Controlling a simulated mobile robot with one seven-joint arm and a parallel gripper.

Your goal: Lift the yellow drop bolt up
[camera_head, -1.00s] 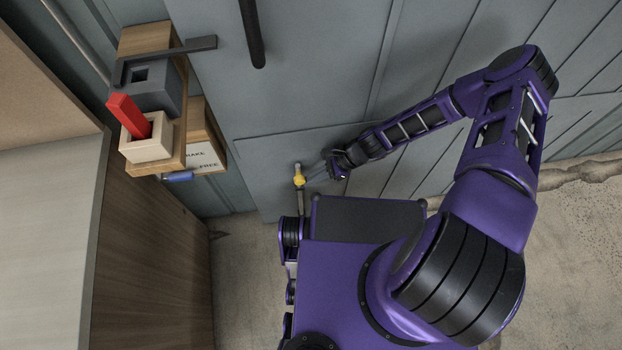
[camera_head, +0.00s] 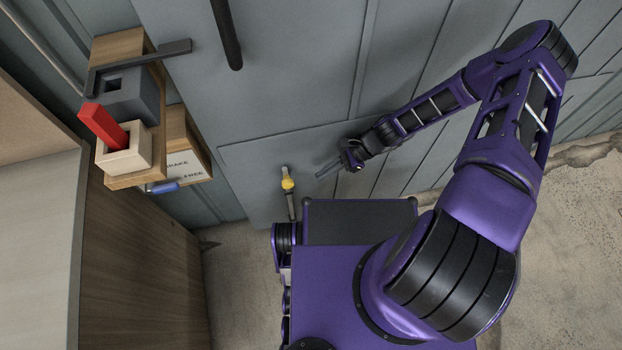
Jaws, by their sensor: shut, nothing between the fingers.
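The yellow drop bolt (camera_head: 288,184) is a small yellow knob on a grey rod, mounted low on the grey door (camera_head: 255,158). The rod runs down from the knob, and its lower end is hidden behind my base. My gripper (camera_head: 320,175) is to the right of the knob, with its fingers pointing left toward it. The fingers are together and hold nothing. A gap shows between the fingertips and the knob.
A wooden wall box (camera_head: 188,130) at the left carries a grey block (camera_head: 125,100), a red lever (camera_head: 101,124) and a blue handle (camera_head: 163,187). A black door handle (camera_head: 227,35) is above. A wooden cabinet (camera_head: 130,260) stands at lower left.

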